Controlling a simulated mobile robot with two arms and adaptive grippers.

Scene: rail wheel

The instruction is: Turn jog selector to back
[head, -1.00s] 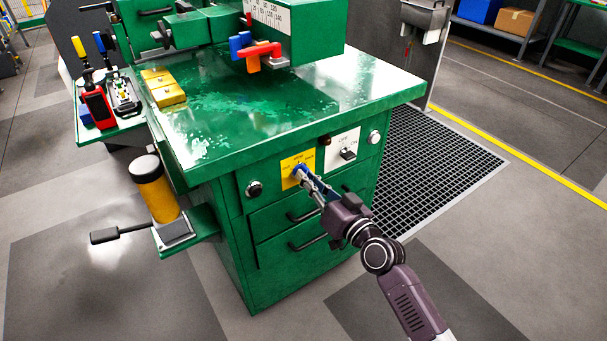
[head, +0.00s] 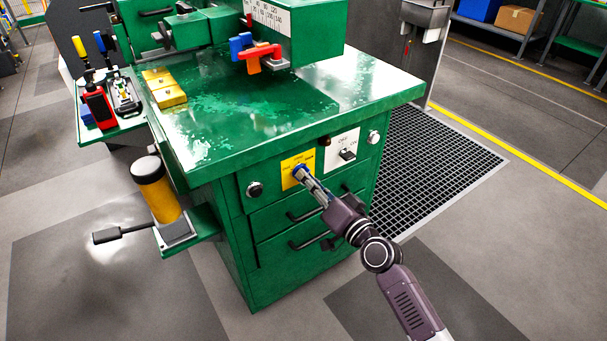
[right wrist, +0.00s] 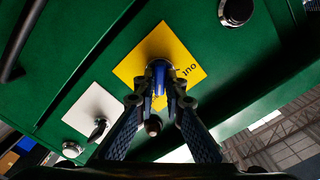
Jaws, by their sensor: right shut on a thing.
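The jog selector is a blue knob (right wrist: 159,78) on a yellow plate (head: 292,166) with dark lettering, on the front panel of the green machine (head: 235,160). In the head view the knob is mostly hidden behind my right gripper (head: 301,174). In the right wrist view my right gripper (right wrist: 160,97) is shut on the blue knob, one finger on each side. Most of the plate's lettering is hidden there, apart from "OUT". My left gripper is not in view.
A white plate with a black switch (head: 347,153) is right of the yellow plate. A round button (head: 254,189) is on its left. Drawer handles (head: 306,213) lie below. A yellow cylinder with a pedal (head: 158,188) stands at the left. A floor grate (head: 435,160) lies at the right.

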